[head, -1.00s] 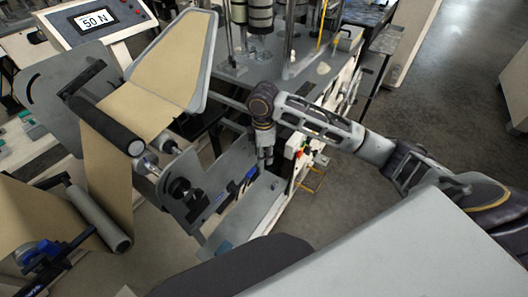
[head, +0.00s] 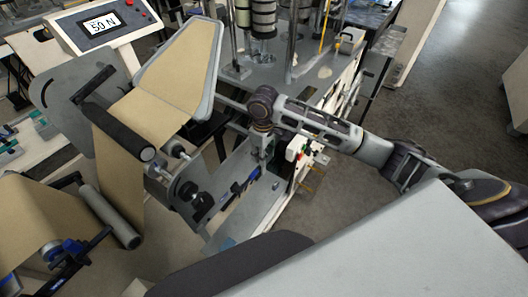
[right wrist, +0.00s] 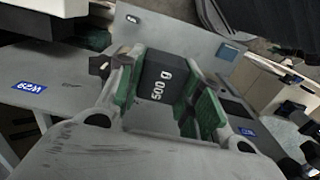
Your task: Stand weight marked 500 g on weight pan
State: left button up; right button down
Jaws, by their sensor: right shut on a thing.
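A dark block-shaped weight marked 500 g (right wrist: 160,82) sits between the green-padded fingers of my right gripper (right wrist: 160,95) in the right wrist view. The fingers are shut on its sides, and the marking reads sideways. In the head view my right gripper (head: 264,156) points down over the grey shelf beside the unwind machine. The weight is too small and covered to make out there. I cannot pick out the weight pan with certainty in either view. My left gripper does not show.
A grey side plate with a black knob (head: 201,200) stands just left of my right gripper. Kraft web (head: 180,70) runs over black and grey rollers (head: 108,216) at left. A display (head: 101,25) reads 50 N. Open floor (head: 345,200) lies to the right.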

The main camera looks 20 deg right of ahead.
jog(key=shift+a+r+m+p, duration=0.1)
jog(key=shift+r+m+p, duration=0.25)
jog(key=shift+m, duration=0.25)
jog(key=shift+a+r+m+p, duration=0.1)
jog(key=shift+r+m+p, duration=0.1)
jog(key=shift+m+p, duration=0.3)
jog(key=shift+r+m+p, duration=0.25)
jog(key=shift+m+p, duration=0.15)
jog(key=shift+m, duration=0.7)
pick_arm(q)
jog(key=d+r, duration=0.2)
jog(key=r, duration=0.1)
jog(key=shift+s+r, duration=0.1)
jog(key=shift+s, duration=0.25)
pick_arm(e)
jog(key=shift+m, duration=0.3)
pick_arm(q)
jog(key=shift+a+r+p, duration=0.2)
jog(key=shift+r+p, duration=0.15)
jog(key=shift+p, duration=0.15)
pick_arm(e)
jog(key=shift+a+r+m, duration=0.1)
jog(key=shift+r+m, duration=0.05)
jog(key=shift+m, duration=0.45)
